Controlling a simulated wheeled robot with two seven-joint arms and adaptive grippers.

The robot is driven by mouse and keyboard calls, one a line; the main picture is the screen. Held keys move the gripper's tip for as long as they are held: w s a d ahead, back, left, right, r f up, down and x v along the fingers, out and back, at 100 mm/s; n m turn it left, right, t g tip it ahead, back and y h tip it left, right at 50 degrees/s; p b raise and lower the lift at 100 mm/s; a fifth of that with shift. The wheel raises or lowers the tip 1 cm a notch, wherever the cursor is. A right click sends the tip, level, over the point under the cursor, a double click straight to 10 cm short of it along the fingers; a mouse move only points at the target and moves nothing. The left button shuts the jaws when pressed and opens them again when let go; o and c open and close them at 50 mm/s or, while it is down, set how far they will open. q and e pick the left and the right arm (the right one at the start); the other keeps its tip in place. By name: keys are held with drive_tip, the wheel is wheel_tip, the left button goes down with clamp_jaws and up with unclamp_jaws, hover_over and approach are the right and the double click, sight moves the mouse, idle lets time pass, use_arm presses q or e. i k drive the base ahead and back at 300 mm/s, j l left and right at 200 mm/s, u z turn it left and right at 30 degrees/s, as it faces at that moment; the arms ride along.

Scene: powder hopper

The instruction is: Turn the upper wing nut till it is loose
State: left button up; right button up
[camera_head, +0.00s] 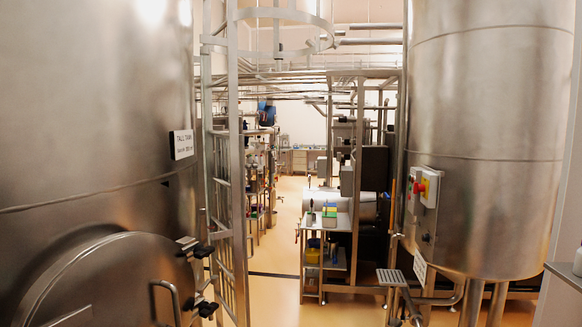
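The tall steel tank (95,90) on the left has a round hatch door (105,285) low on its side. Two fasteners with dark knobs sit at the right rim of the hatch. The upper wing nut (203,251) is beside the rim near a steel bracket, and the lower wing nut (207,309) is below it near the bottom of the picture. How tight either one is cannot be told. A bar handle (166,298) is on the hatch face. Neither of my grippers is in view.
A steel ladder (233,170) stands just right of the hatch. Another tank (490,130) with a control box (424,188) stands at the right. A trolley (325,225) with small items is in the middle distance. The floor (275,292) between is clear.

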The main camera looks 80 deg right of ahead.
sight(200, 252)
drive_tip(key=z, duration=2.35)
